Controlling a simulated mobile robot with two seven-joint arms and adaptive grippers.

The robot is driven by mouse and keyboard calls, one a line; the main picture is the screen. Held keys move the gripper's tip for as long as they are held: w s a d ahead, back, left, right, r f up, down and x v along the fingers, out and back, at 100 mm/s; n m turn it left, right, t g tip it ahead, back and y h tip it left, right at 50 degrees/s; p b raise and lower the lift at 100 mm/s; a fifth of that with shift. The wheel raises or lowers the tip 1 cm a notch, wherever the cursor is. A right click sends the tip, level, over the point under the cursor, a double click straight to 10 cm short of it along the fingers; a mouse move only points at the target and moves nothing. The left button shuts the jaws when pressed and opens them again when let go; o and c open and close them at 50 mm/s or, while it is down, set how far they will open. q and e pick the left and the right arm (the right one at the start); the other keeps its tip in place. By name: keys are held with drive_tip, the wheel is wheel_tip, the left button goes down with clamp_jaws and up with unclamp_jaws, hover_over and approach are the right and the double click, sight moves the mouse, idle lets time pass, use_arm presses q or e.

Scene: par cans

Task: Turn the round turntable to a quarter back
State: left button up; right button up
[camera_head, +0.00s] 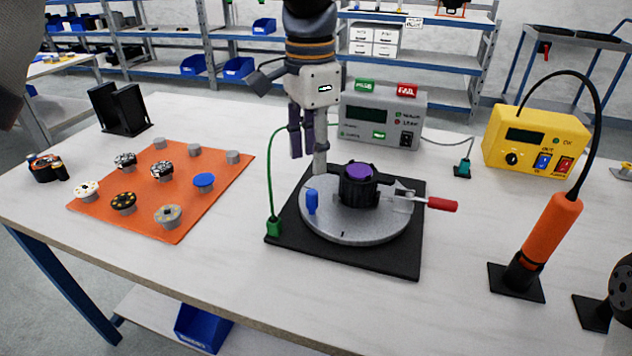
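The round grey turntable (340,230) lies on a square black base (385,262) in the middle of the table. My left gripper (308,150) hangs fingers-down over the turntable's far-left rim. A grey upright post (321,160) stands beside its dark fingers. I cannot tell whether the fingers touch it or how far they are closed. My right gripper is not in view.
An orange mat (190,215) with several small round parts lies left. A grey tester (382,118) stands behind, a yellow power unit (537,140) at back right, and an orange tool (552,235) upright on the right. A green plug (273,226) with a cable is by the base's left corner.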

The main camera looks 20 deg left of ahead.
sight(312, 191)
use_arm(q)
wheel_tip(312, 191, down, 9)
drive_tip(key=shift+w+f, duration=0.1)
clamp_jaws()
